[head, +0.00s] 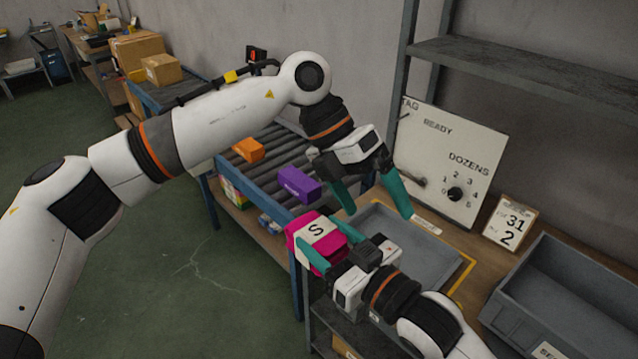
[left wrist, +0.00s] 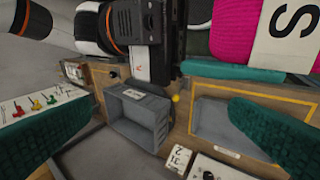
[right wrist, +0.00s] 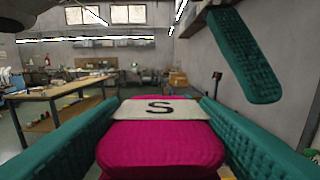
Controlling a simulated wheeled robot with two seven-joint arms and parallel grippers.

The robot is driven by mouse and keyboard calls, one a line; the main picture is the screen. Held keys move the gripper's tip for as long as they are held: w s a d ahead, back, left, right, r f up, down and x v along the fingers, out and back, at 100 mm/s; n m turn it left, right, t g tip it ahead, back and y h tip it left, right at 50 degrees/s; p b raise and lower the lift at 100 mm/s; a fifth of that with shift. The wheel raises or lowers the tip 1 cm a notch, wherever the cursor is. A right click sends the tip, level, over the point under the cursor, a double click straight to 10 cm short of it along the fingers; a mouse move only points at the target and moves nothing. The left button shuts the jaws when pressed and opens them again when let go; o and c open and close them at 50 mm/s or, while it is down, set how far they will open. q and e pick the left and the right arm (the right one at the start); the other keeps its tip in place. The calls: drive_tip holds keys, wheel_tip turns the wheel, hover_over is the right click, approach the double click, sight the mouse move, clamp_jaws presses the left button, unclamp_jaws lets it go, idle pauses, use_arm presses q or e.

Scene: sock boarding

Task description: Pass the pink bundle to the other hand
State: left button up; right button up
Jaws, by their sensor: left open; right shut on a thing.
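The pink bundle (head: 316,232) has a white band marked S. My right gripper (head: 326,244) is shut on it, with one teal finger along each side, and holds it up in front of the conveyor's near end. The bundle fills the middle of the right wrist view (right wrist: 160,148) and shows at the top right of the left wrist view (left wrist: 240,32). My left gripper (head: 380,212) is open and empty, its fingers pointing down, to the right of the bundle and apart from it. One left finger also hangs at the upper right of the right wrist view.
A shallow grey tray (head: 440,268) lies on the bench below the left gripper. A deep grey bin (head: 560,290) stands to the right. A dial board (head: 450,160) and a number card (head: 510,222) stand behind. Orange (head: 248,149) and purple (head: 299,184) bundles sit on the roller conveyor.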

sight(319, 231)
use_arm(q)
drive_tip(key=a+t+y, duration=0.1)
drive_tip(key=a+y, duration=0.1)
drive_tip(key=a+r+t+y, duration=0.1)
drive_tip(key=a, duration=0.1)
drive_tip(key=a+r+t+y, duration=0.1)
drive_tip(key=a+y, duration=0.1)
drive_tip(key=a, duration=0.1)
drive_tip(key=shift+w+a+m+t+y, duration=0.1)
drive_tip(key=shift+w+m+t+y, duration=0.1)
drive_tip(key=shift+m+t+y, duration=0.15)
drive_tip(key=shift+a, duration=0.15)
wheel_tip(319, 231, down, 12)
drive_tip(key=shift+r, duration=0.1)
drive_tip(key=c, duration=0.7)
drive_tip(key=shift+c, duration=0.2)
use_arm(e)
drive_tip(key=o, duration=1.1)
